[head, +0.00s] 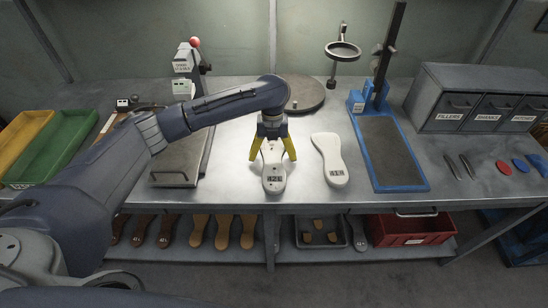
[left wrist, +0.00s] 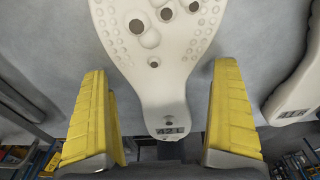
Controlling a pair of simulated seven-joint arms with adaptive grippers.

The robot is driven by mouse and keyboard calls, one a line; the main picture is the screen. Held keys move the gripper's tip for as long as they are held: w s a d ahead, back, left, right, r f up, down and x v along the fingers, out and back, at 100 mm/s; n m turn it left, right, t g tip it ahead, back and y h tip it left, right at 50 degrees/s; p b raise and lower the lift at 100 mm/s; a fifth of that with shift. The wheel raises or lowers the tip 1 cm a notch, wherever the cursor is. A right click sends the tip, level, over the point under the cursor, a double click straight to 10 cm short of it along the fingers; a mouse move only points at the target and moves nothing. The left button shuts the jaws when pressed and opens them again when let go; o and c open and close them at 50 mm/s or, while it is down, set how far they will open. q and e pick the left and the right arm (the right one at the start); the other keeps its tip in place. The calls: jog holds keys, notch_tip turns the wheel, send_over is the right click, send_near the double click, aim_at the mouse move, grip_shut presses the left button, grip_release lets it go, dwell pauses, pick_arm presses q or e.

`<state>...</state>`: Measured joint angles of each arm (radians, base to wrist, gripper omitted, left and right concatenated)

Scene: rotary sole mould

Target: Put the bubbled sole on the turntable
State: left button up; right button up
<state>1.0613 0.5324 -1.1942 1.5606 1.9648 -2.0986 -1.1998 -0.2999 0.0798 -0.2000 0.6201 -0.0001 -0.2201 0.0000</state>
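A white sole (head: 273,178) lies near the front of the metal bench, heel towards the front edge, with a label that seems to read 42L. In the left wrist view the sole (left wrist: 165,85) shows dark round pits and pale rounded bumps. My left gripper (head: 272,156) is open, its yellow fingers on either side of the sole. In the left wrist view a gap shows between the sole and each finger of the gripper (left wrist: 162,75). The turntable, a dark round disc (head: 308,97), is further back, partly hidden by my left arm. My right gripper is not in view.
A second white sole (head: 327,152) lies just to the right. Beyond it stands a blue-framed stand (head: 388,150) with a post. A grey drawer cabinet (head: 440,95) is at the back right, and a green tray (head: 55,145) at the left. Bare bench lies between the soles and turntable.

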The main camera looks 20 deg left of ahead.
pick_arm(q)
jog(key=c, duration=1.5)
